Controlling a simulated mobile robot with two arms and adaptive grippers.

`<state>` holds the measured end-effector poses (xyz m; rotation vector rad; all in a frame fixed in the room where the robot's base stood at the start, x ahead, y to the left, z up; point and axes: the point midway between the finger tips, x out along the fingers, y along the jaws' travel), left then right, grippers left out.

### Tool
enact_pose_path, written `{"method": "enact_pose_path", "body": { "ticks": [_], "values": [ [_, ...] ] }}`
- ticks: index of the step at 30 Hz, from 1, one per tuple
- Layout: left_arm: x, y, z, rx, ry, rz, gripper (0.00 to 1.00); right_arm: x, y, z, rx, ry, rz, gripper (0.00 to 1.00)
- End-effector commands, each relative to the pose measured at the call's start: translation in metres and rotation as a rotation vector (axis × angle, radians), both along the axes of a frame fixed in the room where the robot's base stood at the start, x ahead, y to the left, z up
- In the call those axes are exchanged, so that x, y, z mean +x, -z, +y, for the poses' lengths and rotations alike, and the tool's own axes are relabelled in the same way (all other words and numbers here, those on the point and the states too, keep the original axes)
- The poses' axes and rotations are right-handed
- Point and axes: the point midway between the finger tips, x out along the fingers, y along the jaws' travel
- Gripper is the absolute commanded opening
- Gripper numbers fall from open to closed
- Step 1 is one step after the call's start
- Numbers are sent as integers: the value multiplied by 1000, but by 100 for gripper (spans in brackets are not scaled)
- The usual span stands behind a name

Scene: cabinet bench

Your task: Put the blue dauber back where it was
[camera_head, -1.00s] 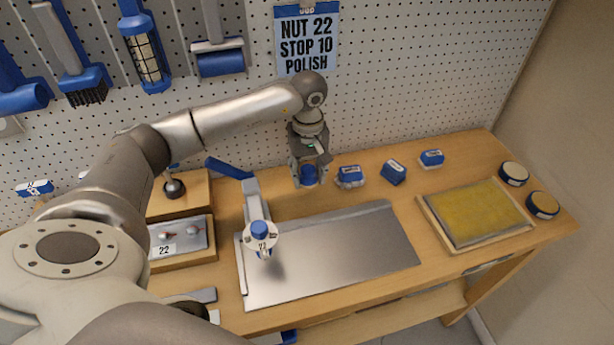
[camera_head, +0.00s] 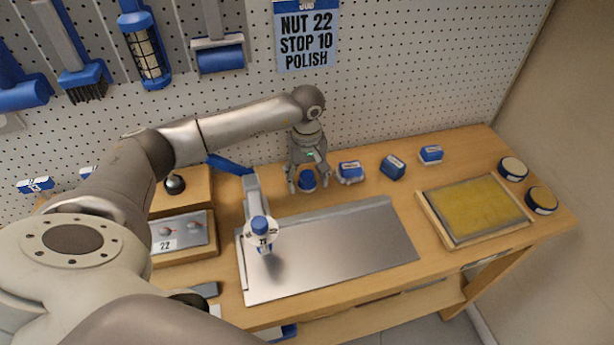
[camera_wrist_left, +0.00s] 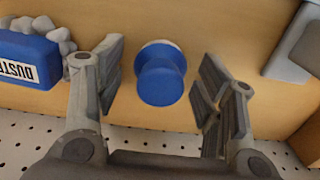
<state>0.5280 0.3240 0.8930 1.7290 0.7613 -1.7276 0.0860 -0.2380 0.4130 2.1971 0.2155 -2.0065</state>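The blue dauber (camera_head: 307,180) stands on the wooden bench near the pegboard, behind the metal plate. In the left wrist view the dauber (camera_wrist_left: 161,78) shows a round blue knob with a pale rim at its far end. My left gripper (camera_head: 308,187) is open around it, with one finger on each side. In the wrist view, bare bench shows between the dauber and each finger of the left gripper (camera_wrist_left: 161,65), so they are apart. My right gripper is not seen.
A blue labelled block (camera_head: 349,172) with a whitish wad stands close right of the dauber. Two more blue blocks (camera_head: 392,168) (camera_head: 431,154) follow. A lever tool (camera_head: 252,190) stands to the left. A yellow pad (camera_head: 475,210) lies right.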

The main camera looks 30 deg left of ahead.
Motion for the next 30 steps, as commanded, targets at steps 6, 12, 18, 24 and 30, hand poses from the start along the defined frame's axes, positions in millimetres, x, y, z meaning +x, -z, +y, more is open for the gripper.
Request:
{"method": "enact_pose_path", "body": {
  "ticks": [6, 12, 18, 24, 30],
  "values": [
    [0, 0, 0, 0, 0, 0, 64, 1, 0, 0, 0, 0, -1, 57],
    [1, -10, 0, -1, 0, -4, 64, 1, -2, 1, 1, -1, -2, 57],
    [2, -50, 1, 0, 0, -7, 64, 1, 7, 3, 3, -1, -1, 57],
    [1, -92, 0, 1, 1, -5, 64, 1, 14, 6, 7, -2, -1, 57],
    [1, -117, 0, 1, -1, -2, 64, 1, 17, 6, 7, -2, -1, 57]
  ]
}}
